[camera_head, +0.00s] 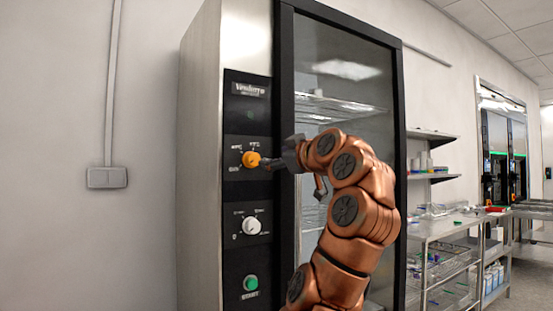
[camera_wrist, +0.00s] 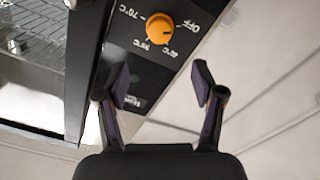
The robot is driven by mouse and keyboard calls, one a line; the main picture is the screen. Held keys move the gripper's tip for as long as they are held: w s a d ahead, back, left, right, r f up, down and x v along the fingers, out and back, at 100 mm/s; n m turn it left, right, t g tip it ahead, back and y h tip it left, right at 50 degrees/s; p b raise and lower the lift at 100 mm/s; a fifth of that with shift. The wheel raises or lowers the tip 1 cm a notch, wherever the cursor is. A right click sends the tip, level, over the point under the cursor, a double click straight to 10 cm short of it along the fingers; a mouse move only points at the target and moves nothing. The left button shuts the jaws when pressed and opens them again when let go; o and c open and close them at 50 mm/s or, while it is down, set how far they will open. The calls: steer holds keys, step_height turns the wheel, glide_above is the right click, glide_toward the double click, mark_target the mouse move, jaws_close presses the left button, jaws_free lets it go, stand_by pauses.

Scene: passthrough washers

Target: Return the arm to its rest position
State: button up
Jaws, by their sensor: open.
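My copper-coloured arm (camera_head: 348,210) is raised and stretched out in front of a tall glass-door cabinet (camera_head: 203,160). My gripper (camera_head: 272,164) is at the control panel, by the orange knob (camera_head: 251,159). In the wrist view my gripper (camera_wrist: 160,85) is open, with nothing between its two fingers. The orange knob (camera_wrist: 159,28) is beyond the fingertips, apart from them in that view. Temperature marks and the word OFF surround the knob.
Below the orange knob are a white knob (camera_head: 252,226) and a green button (camera_head: 250,283). The cabinet's glass door (camera_head: 345,75) is shut behind my arm. A metal table (camera_head: 440,228) with supplies stands to the right, under a wall shelf (camera_head: 432,176).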

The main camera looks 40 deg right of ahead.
steer(key=shift+w, duration=0.1)
stand_by(0.3)
steer(key=w+a+f+g+y, duration=0.7)
steer(key=a+f, duration=0.4)
steer(key=a, duration=0.4)
steer(key=s+a+f+m+g, duration=0.1)
steer(key=s+a+f+g, duration=0.25)
steer(key=a+f, duration=0.4)
steer(key=s+a+f+g, duration=0.2)
steer(key=s+a+f, duration=0.2)
steer(key=a+f, duration=0.4)
steer(key=s+a+f+m+g+h, duration=0.2)
steer(key=s+f+g+h, duration=0.15)
steer(key=s+f, duration=1.25)
steer(key=s+d+f+m+g+h, duration=0.1)
steer(key=s+d+f+g, duration=0.15)
steer(key=s+f, duration=0.6)
steer(key=s+d+f+m+g+h, duration=0.1)
steer(key=s+d+f+g, duration=0.15)
steer(key=s+f, duration=0.6)
step_height(320, 180, up, 23)
steer(key=s+t+p, duration=0.1)
steer(key=s+p, duration=0.1)
steer(key=p, duration=1.7)
steer(key=shift+s, duration=0.2)
